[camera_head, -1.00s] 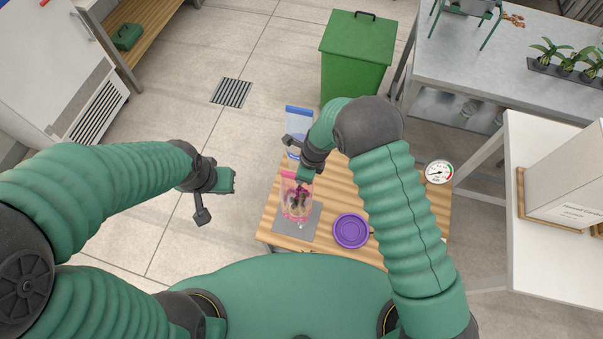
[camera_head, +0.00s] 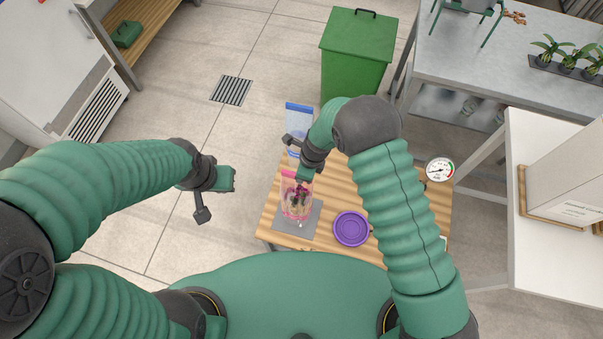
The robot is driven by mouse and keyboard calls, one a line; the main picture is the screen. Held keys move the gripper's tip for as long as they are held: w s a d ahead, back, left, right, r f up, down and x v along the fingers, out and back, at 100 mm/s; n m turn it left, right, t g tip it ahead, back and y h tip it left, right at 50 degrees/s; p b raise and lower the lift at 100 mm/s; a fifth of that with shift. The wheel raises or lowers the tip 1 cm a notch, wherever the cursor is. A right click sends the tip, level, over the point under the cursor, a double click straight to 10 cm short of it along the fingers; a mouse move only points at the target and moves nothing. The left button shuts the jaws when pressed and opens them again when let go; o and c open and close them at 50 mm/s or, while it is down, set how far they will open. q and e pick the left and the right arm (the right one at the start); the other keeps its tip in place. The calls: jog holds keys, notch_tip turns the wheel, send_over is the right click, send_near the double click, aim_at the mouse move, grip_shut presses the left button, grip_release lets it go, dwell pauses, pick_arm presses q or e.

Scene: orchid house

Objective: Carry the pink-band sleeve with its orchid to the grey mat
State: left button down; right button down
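The pink-band sleeve (camera_head: 289,210) is clear with pink on it, and a dark purplish orchid shows inside. It is on the grey mat (camera_head: 311,222) at the front left of the wooden table; whether its base bears fully on the mat is hard to tell. My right gripper (camera_head: 303,177) is at the sleeve's upper edge and partly covers it. Its fingertips are too small and hidden to show a grip. My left gripper (camera_head: 228,180) hangs left of the table, apart from the sleeve; its finger gap cannot be made out.
A purple round dish (camera_head: 351,230) sits right of the mat on the wooden table (camera_head: 270,222). A blue-band sleeve (camera_head: 298,117) stands behind my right gripper. A dial gauge (camera_head: 439,170) is at the table's right. A green bin (camera_head: 355,60) stands behind. Floor at left is clear.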

jog(key=shift+f, duration=0.4)
jog(key=c, duration=1.4)
grip_release()
jog(key=shift+o, duration=0.3)
jog(key=o, duration=0.5)
jog(key=shift+r, duration=0.1)
notch_tip(320, 180, up, 7)
jog(key=p, duration=0.6)
